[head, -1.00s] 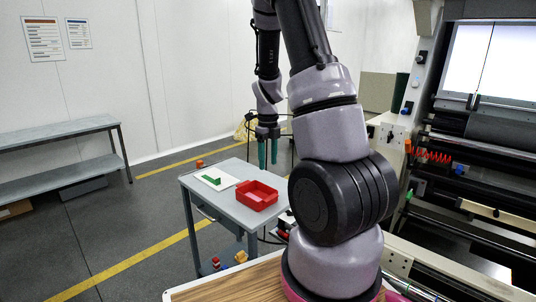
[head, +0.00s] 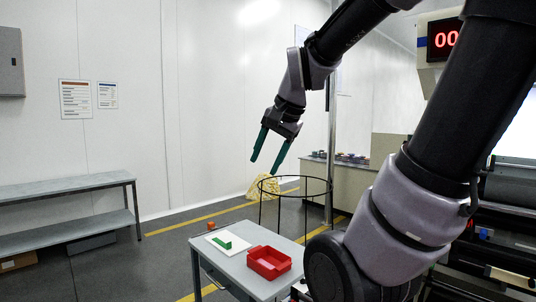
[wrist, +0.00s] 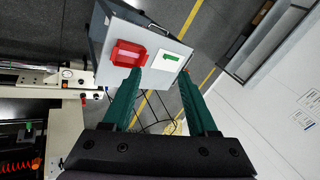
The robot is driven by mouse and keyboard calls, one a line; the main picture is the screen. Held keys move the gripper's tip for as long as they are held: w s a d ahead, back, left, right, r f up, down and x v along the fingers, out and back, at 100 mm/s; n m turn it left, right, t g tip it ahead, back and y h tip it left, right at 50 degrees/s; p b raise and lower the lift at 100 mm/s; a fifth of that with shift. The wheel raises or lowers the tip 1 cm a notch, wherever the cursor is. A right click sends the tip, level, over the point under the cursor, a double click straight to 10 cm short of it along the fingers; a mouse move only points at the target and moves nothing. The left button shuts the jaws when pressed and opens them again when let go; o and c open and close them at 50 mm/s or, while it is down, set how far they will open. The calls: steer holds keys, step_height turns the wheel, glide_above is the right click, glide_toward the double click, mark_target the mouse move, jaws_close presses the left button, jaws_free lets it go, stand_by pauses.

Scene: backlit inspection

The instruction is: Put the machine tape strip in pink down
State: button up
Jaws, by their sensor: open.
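In the wrist view, a pale pink patch (wrist: 131,53), which looks like the pink tape strip, lies inside a red tray (wrist: 117,62). The red tray (head: 285,268) also shows on the small grey table (head: 225,272) in the head view; the strip is hard to make out there. My gripper (head: 263,167) is raised well above and behind the table, with its two green fingers spread. In the wrist view my gripper (wrist: 159,72) has nothing between its fingertips.
A green block (head: 223,241) stands on a white sheet (head: 240,247) left of the tray. A small orange piece (head: 211,226) sits near the table's back edge. A black wire ring stand (head: 295,180) rises behind the table. A grey bench (head: 70,186) stands along the left wall.

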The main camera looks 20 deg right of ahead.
steer(key=s+n, duration=0.1)
steer(key=n, duration=0.1)
steer(key=s+a+r+n+t, duration=0.1)
steer(key=s+n, duration=0.1)
steer(key=s+r+n, duration=0.1)
steer(key=s, duration=0.1)
steer(key=shift+a+n+t, duration=0.3)
steer(key=shift+a+n, duration=0.1)
